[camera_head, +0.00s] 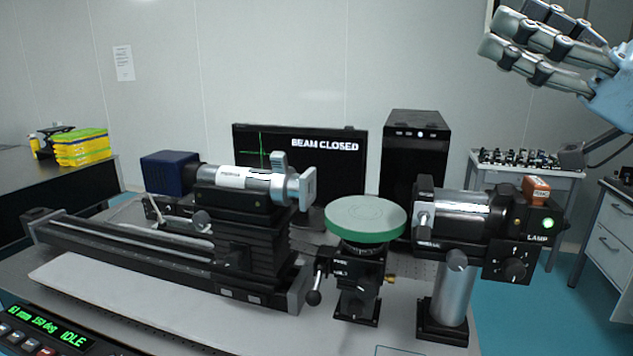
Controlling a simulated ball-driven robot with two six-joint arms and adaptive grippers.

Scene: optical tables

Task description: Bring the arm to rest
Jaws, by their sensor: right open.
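My right gripper (512,48) is at the top right corner, raised well above the tables. Its grey and black fingers are spread and point left, with nothing between them. Part of my right arm is cut off by the right edge. My left gripper is not in view.
An optical table carries a rail (120,248) with a camera and lens (245,178), a green-topped round stage (365,218) and a lamp unit (465,215). Behind them stand a monitor (335,165) reading "BEAM CLOSED" and a black computer case (415,150). The air around the gripper is clear.

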